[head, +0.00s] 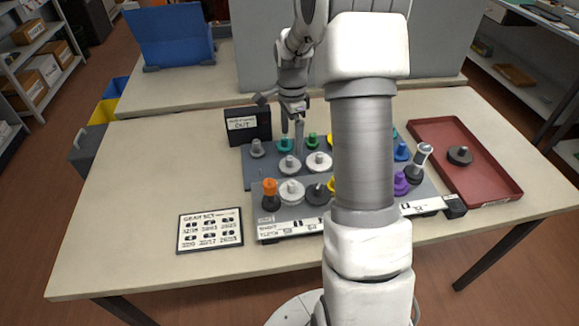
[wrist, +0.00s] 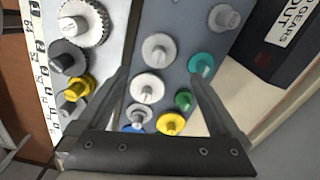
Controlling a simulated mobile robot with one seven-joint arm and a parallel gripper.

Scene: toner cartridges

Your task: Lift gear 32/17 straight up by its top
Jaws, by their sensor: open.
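The board (head: 250,180) holds several gears with upright hubs; I cannot read which one is gear 32/17. Two light gears stand in the middle row, a left one (head: 290,164) and a right one (head: 319,161). In the wrist view, the right one (wrist: 148,88) shows between the fingers and the left one (wrist: 159,50) lies just beyond the fingertips. A teal gear (wrist: 202,65) and a green gear (wrist: 184,100) are close to the right finger. My gripper (head: 292,130) is open and empty, pointing down above the back-left part of the board; it also shows in the wrist view (wrist: 158,76).
A gear set card (head: 210,230) lies front left. A dark OUT box (head: 248,125) stands behind the board's left end. A red tray (head: 465,125) with one dark gear (head: 460,155) is at right. My arm hides the board's middle.

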